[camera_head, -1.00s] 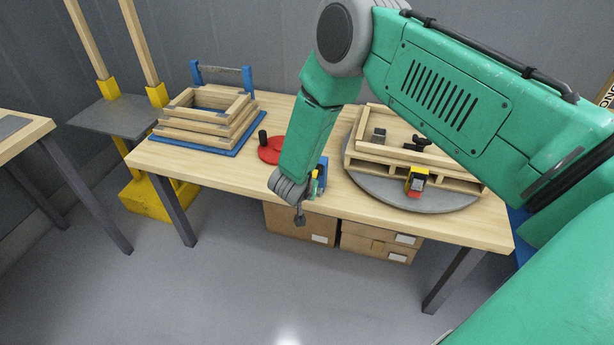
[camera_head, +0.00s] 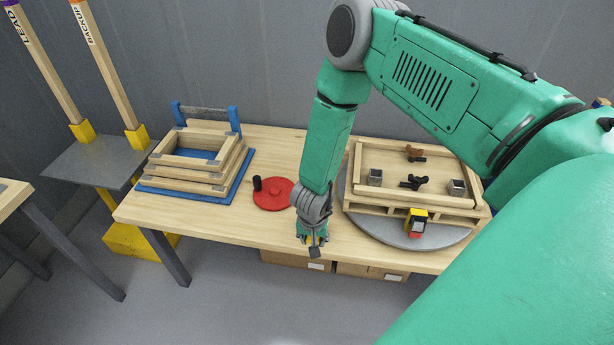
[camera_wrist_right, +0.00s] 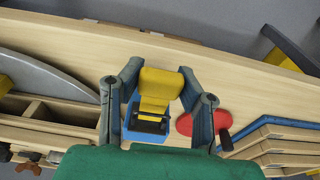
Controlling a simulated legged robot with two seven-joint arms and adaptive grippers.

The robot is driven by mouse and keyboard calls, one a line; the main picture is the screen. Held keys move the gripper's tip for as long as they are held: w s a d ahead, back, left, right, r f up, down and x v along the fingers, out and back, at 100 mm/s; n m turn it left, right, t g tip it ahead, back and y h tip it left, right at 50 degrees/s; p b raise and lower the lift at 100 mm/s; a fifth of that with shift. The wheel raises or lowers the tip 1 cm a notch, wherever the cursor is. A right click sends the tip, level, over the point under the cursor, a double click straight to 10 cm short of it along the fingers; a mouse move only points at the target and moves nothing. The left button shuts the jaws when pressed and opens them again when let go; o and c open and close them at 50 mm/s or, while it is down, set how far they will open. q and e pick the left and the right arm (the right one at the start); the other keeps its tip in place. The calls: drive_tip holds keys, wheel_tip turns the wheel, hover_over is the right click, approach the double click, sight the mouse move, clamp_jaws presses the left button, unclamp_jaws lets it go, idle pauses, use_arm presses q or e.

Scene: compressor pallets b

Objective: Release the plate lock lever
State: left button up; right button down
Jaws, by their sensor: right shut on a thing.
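The plate lock lever is a yellow lever (camera_wrist_right: 160,90) on a blue base (camera_wrist_right: 145,128), seen between my fingers in the right wrist view. In the head view my right gripper (camera_head: 314,241) is at the table's front edge, between the red disc and the round plate, and mostly covers the lever. The right wrist view shows the gripper's (camera_wrist_right: 158,104) two fingers on either side of the yellow lever, shut on it. The grey round plate (camera_head: 359,222) carries a wooden pallet (camera_head: 381,203). My left gripper is in neither view.
A red disc (camera_head: 275,195) with a black knob lies left of my forearm. Stacked wooden frames (camera_head: 218,180) stand on a blue base at the table's left. A yellow-and-red device (camera_head: 416,222) sits at the pallet's front. Cardboard boxes (camera_head: 297,261) are below the table.

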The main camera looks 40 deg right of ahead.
drive_tip(key=shift+w+d+r, duration=0.2)
drive_tip(key=shift+w+r, duration=0.05)
drive_tip(key=shift+w, duration=0.2)
drive_tip(key=c, duration=1.2)
unclamp_jaws()
drive_tip(key=shift+o, duration=0.5)
drive_tip(key=shift+s, duration=0.15)
drive_tip(key=shift+s, duration=0.1)
wheel_tip(320, 180, up, 12)
drive_tip(key=s+a, duration=0.1)
drive_tip(key=shift+a+f, duration=0.2)
drive_tip(key=shift+a, duration=0.1)
